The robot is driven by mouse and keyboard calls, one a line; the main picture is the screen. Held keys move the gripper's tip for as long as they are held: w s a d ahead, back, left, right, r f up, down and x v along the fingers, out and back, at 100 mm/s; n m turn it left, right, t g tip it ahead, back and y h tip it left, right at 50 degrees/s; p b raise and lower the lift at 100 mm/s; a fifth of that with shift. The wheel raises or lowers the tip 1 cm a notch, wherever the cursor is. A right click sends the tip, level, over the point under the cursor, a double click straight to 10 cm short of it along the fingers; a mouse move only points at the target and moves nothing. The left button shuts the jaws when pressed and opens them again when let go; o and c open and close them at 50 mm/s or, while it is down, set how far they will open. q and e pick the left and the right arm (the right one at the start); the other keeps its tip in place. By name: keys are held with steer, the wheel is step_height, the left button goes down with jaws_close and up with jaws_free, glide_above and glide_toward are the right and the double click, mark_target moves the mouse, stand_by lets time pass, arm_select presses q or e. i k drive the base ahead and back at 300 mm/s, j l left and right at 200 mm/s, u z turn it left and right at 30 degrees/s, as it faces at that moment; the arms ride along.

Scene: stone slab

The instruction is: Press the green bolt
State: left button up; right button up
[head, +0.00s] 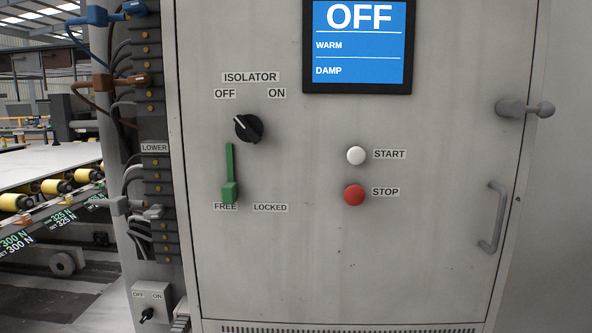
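The green bolt (230,175) is on the front of the grey cabinet (300,260). It is a thin upright bar with a wider block at its lower end. The block sits just above the FREE label (226,207), with the LOCKED label (270,208) to its right. The black isolator knob (249,128) is above it, and its white mark points up and left toward OFF. Neither of my grippers is in view.
A blue screen (358,42) reads OFF, WARM, DAMP. A white START button (356,155) stands above a red STOP button (354,195). A door handle (492,218) and a latch (524,108) project at the right. A small OFF/ON switch box (151,304) is low at the left.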

mark_target(229, 191)
steer(key=i+j, duration=0.15)
steer(key=j, duration=0.2)
steer(key=i+j, duration=0.1)
steer(key=j, duration=0.3)
steer(key=i+j, duration=0.15)
steer(key=j, duration=0.2)
steer(key=i+j, duration=0.1)
steer(key=j, duration=0.3)
steer(key=z, duration=0.05)
